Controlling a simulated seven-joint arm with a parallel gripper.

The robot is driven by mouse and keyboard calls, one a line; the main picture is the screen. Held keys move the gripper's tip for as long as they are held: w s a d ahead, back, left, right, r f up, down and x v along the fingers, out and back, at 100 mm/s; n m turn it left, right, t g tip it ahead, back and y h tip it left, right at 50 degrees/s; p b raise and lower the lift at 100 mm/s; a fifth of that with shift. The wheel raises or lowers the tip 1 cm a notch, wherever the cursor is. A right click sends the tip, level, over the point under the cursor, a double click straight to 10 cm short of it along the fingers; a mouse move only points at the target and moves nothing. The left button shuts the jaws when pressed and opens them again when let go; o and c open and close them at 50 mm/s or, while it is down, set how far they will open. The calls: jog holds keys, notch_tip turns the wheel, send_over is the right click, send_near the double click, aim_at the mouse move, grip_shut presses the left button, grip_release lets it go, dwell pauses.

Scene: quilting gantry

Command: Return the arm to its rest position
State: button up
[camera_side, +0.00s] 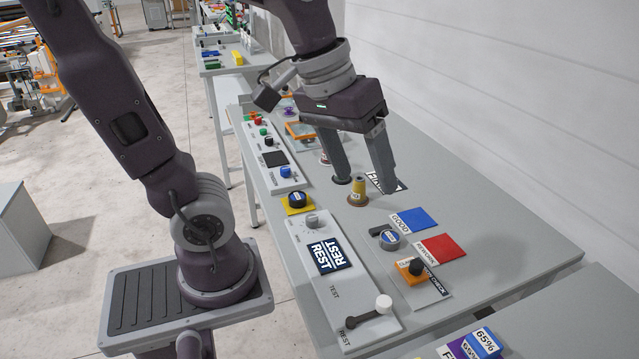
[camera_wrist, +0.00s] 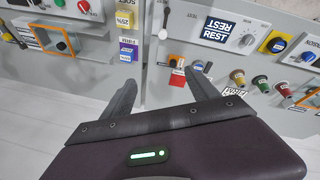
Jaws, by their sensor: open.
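My gripper (camera_side: 366,186) hangs over the grey work table (camera_side: 490,225) with its two fingers spread and nothing between them. In the side view a yellow-tan spool (camera_side: 357,192) shows between the fingertips, but in the wrist view the spools stand right of the fingers. A dark "REST" plate (camera_side: 332,257) lies on a grey panel in front of my gripper. The plate also shows at the top of the wrist view (camera_wrist: 217,29).
Blue (camera_side: 414,219) and red (camera_side: 442,249) labelled squares lie on the right of the table. A white-knobbed lever (camera_side: 383,303) is at the front of the panel. A yellow-based blue button (camera_side: 297,200) stands to the left. The back right of the table is bare.

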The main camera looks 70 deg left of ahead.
jog(key=s+m+t+y, duration=0.1)
jog(key=s+m, duration=0.3)
jog(key=s, duration=0.3)
jog(key=shift+s+d+f+m+t, duration=0.25)
jog(key=shift+s+d+m+t, duration=0.05)
jog(key=shift+d, duration=0.1)
dwell(0.5)
